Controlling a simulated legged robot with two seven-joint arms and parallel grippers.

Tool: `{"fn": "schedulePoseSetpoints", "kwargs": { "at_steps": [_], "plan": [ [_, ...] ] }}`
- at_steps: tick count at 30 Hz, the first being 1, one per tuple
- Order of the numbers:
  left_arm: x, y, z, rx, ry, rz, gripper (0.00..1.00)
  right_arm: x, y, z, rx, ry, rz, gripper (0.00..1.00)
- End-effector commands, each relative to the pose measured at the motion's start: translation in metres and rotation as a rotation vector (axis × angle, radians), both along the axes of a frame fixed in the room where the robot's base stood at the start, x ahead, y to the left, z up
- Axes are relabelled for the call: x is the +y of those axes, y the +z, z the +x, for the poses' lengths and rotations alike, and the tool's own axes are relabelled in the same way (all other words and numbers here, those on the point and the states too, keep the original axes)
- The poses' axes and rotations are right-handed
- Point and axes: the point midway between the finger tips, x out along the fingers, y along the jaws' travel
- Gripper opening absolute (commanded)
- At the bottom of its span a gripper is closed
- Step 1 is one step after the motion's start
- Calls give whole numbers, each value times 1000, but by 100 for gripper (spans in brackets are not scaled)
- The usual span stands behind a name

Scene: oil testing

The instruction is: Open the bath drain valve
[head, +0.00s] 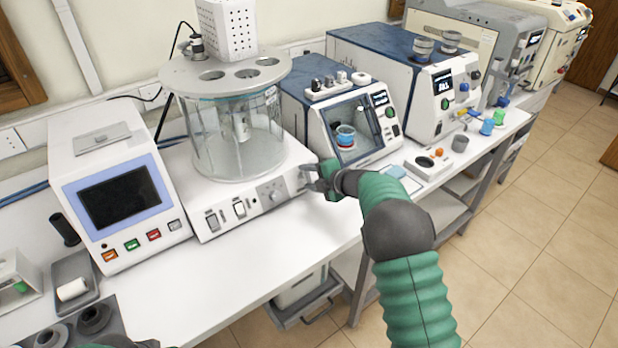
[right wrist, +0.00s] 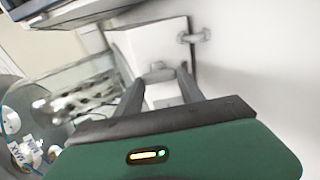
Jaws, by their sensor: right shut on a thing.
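The glass bath (head: 225,140) stands on a white base (head: 250,205) with switches and a knob on its front. My right gripper (head: 316,178) is at the right end of this base, at the height of its side. In the right wrist view, my right gripper's fingers (right wrist: 160,88) close around a small grey part (right wrist: 157,70), which looks like the drain valve handle. The fingers and the small scale hide how far the handle is turned. Only a sliver of my left arm shows at the bottom edge of the head view; its gripper is out of sight.
A blue-topped tester (head: 335,100) stands just right of the bath, close to my right gripper. A unit with a dark screen (head: 120,200) stands to the left. The white bench front (head: 230,285) is clear. A small grey fitting (right wrist: 195,36) shows in the right wrist view.

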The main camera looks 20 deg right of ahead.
Motion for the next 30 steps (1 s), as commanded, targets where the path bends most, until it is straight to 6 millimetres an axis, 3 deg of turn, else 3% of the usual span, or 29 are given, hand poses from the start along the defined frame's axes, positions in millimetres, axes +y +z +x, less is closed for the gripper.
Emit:
{"fn": "schedulePoseSetpoints", "kwargs": {
  "at_steps": [8, 9, 14, 24, 30],
  "plan": [
    [0, 0, 0, 0, 0, 0, 36, 0, -5, -2, 9, 3, -5, 5],
    [0, 0, 0, 0, 0, 0, 36, 0, -5, -2, 9, 3, -5, 47],
    [0, 0, 0, 0, 0, 0, 36, 0, -4, -1, 6, 2, -3, 67],
    [0, 0, 0, 0, 0, 0, 36, -1, 0, -3, 2, 1, -2, 67],
    [0, -2, 0, 0, 0, 0, 36, -17, 19, -33, 1, -2, -1, 67]
  ]
}}
